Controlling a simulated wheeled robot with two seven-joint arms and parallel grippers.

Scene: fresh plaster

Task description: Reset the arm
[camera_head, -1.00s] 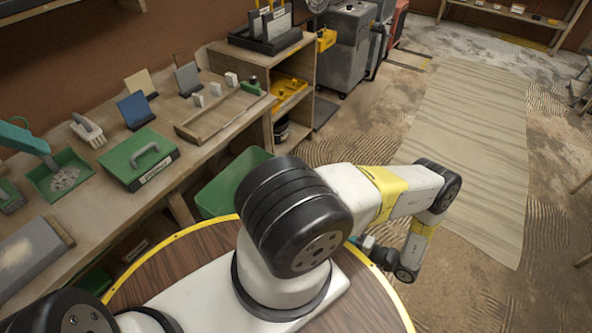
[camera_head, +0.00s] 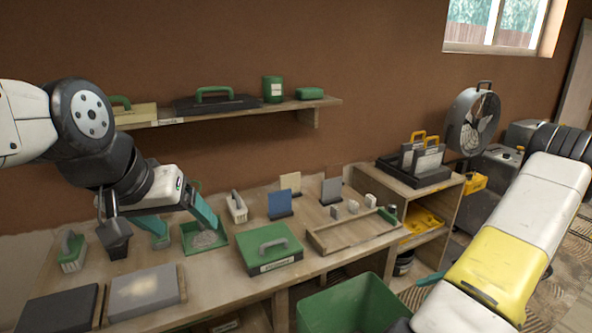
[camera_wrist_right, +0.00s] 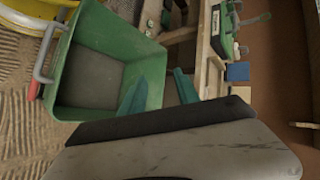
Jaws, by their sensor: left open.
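My left gripper (camera_head: 188,231) shows at the left of the head view. Its two teal fingers are apart, with nothing seen held between them, above the left part of the workbench (camera_head: 232,290). My right arm (camera_head: 500,265) crosses the lower right of the head view. Only a teal bit of its gripper shows there, beside the arm. In the right wrist view my right gripper (camera_wrist_right: 159,76) has its two teal fingers apart and nothing seen between them. It is near a green bin (camera_wrist_right: 133,50) and the bench's edge.
The bench holds a green case (camera_head: 270,262), a grey block (camera_head: 145,292), a wooden tray (camera_head: 350,236) and several small tools. A wall shelf (camera_head: 230,112) is above. The green bin (camera_head: 350,308) is in front of the bench. A fan (camera_head: 472,122) stands at right.

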